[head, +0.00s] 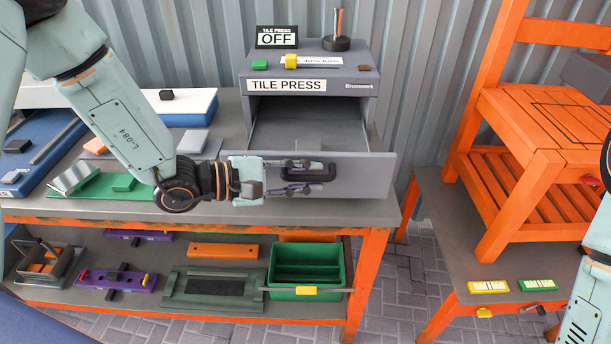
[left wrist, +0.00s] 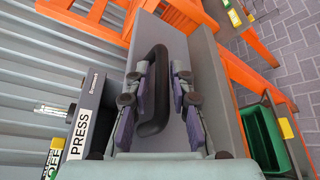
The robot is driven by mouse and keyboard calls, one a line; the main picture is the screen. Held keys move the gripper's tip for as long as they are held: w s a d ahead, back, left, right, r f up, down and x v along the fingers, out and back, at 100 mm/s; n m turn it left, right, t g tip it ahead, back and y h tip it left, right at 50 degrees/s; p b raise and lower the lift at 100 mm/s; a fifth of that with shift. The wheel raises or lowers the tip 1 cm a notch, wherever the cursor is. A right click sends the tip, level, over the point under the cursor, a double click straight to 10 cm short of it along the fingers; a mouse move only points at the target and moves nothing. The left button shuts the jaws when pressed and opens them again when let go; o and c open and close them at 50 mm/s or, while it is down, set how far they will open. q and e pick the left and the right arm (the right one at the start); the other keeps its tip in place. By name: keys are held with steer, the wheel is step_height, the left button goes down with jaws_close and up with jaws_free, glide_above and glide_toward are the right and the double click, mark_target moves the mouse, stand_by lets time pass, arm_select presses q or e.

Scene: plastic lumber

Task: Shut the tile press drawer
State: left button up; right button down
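The tile press (head: 308,70) is a grey box at the back of the workbench, with a sign reading OFF on top. Its drawer (head: 365,178) is pulled out, its empty inside showing behind the grey front. A black handle (head: 325,174) is on the drawer front; it also shows in the left wrist view (left wrist: 152,125). My left gripper (head: 305,176) is at the handle with its fingers apart, one above and one below it. In the left wrist view the fingers (left wrist: 160,88) lie either side of the handle; contact is unclear. My right gripper is out of view.
Left of the drawer, the bench holds a green mat (head: 100,187) and a blue-and-white block (head: 185,106). A lower shelf holds a green bin (head: 297,290) and purple tools (head: 115,279). An orange chair (head: 530,150) stands on the right table.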

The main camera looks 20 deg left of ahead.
arm_select(q)
steer(key=shift+w+d, duration=0.2)
steer(key=shift+d, duration=0.05)
steer(key=shift+c, duration=0.6)
steer(key=shift+a, duration=0.1)
jaws_close()
